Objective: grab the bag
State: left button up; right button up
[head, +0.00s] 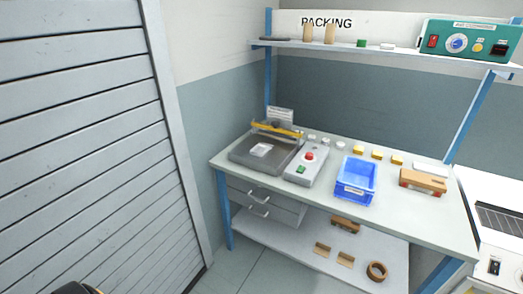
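A small white packet (261,150), which may be the bag, lies flat on the dark top plate of a grey machine (240,161) at the left end of the packing bench. The machine has a yellow bar raised across its back. The packet is small in the head view and I cannot tell its material or whether it is open. Neither of my grippers shows. Only a dark rounded piece is at the bottom left edge, and I cannot tell what it is.
The bench (400,221) also holds a grey control box (306,165) with a red button, a blue bin (355,181), small yellow items and a brown box (422,183). A shelf (390,51) hangs above. A grey slatted shutter (85,130) stands left. Floor shows in front.

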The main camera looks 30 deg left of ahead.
aim_at(260, 149)
jog(key=u, duration=1.3)
jog(key=i+j+u, duration=0.15)
jog(key=i, duration=0.35)
jog(key=i+j+u, duration=0.1)
jog(key=i, duration=0.45)
